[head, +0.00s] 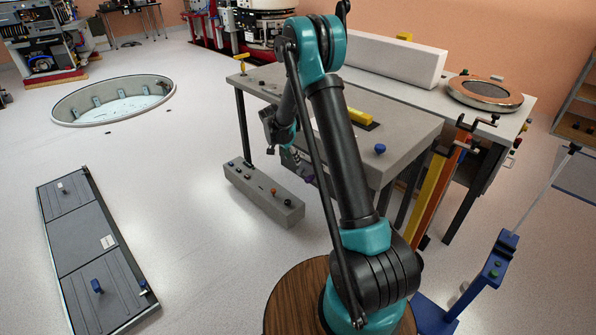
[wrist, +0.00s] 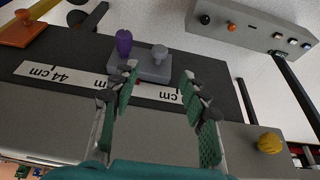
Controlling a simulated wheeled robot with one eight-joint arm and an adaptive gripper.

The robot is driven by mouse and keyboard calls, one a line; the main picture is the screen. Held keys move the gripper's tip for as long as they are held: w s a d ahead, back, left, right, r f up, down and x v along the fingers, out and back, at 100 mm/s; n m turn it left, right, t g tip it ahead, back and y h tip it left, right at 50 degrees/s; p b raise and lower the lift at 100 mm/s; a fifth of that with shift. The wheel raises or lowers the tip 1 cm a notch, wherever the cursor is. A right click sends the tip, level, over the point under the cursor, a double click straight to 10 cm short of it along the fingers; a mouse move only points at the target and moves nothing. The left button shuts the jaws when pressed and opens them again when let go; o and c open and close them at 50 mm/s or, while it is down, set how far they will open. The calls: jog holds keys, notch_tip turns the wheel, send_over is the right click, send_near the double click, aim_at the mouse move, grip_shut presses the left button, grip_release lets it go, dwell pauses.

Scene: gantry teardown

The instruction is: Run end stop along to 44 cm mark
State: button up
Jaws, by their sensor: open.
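The end stop appears to be the grey block (wrist: 152,69) with a purple knob (wrist: 123,42) and a grey knob (wrist: 159,53), seen in the wrist view. It sits along the far edge of a white marked strip (wrist: 80,80). The 44 cm mark (wrist: 53,73) is on the strip to the left of the block, apart from it. My gripper (wrist: 159,76) is open, its fingertips spread in front of the block, nothing held between them. Whether a finger touches the block I cannot tell. My fingers cover parts of the strip's lettering.
An orange block (wrist: 22,32) lies beyond the strip's left end. A yellow knob (wrist: 269,143) stands at the right. A grey control box (wrist: 250,25) is beyond the bench edge, on the floor in the head view (head: 263,195). A blue knob (head: 380,149) stands on the bench top (head: 410,125).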

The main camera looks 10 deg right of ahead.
aim_at(299, 170)
jog(key=x, duration=1)
jog(key=shift+c, duration=0.4)
grip_shut()
